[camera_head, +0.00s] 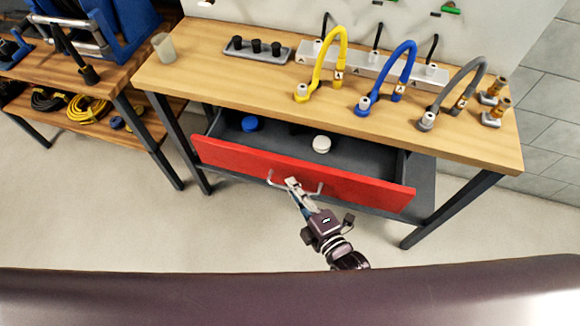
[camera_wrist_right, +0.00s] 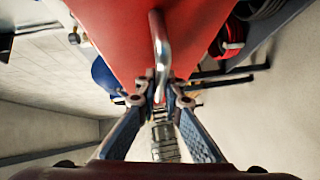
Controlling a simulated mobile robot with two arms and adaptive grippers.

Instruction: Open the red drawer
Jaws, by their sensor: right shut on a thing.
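The red drawer (camera_head: 245,158) under the wooden workbench is pulled partly out. Its grey interior shows, with a blue round item (camera_head: 249,123) and a white round item (camera_head: 321,144) inside. My right gripper (camera_head: 292,184) is at the metal bar handle on the drawer's red front, shut on it. The wrist view shows the handle (camera_wrist_right: 161,50) running between the two fingers (camera_wrist_right: 160,98) against the red front (camera_wrist_right: 115,35). My left gripper is not in view.
Yellow (camera_head: 328,60), blue (camera_head: 404,62) and grey (camera_head: 462,78) hoses stand on the workbench top (camera_head: 200,70) with a black-knobbed block (camera_head: 257,47) and a cup (camera_head: 164,46). A second bench with cables is at left. The floor before the drawer is clear.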

